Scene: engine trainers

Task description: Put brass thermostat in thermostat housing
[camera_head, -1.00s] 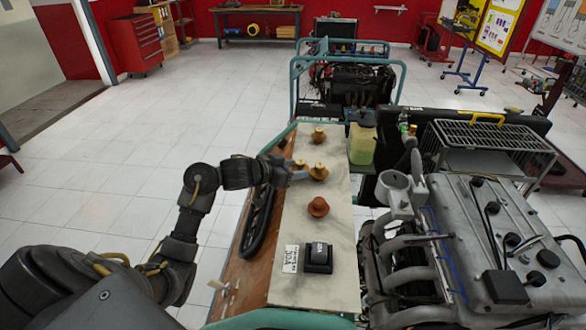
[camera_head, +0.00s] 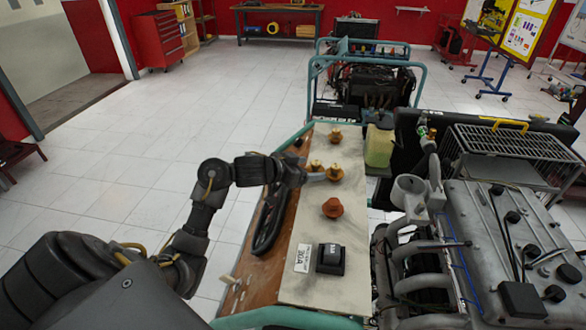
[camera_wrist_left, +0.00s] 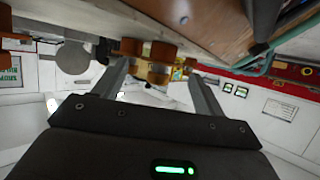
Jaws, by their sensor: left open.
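Several brass-coloured pieces stand on the pale board: one at the far end (camera_head: 335,135), and two close together, a left one (camera_head: 316,167) and a right one (camera_head: 335,173). A redder copper-coloured piece (camera_head: 332,208) stands nearer. I cannot tell for certain which one is the thermostat. My left gripper (camera_head: 314,176) is open beside the close pair. In the left wrist view its spread fingers (camera_wrist_left: 158,82) point at orange-brown pieces (camera_wrist_left: 162,52), with no clear grip on any. A grey open-topped cup (camera_head: 410,186) on the engine looks like the thermostat housing. My right gripper is out of view.
The pale board (camera_head: 308,265) carries a black block (camera_head: 330,260) and a label (camera_head: 303,258) at its near end. A black curved part (camera_head: 268,225) lies left of it. The engine (camera_head: 490,240) stands right, and a yellowish tank (camera_head: 379,147) stands behind the cup.

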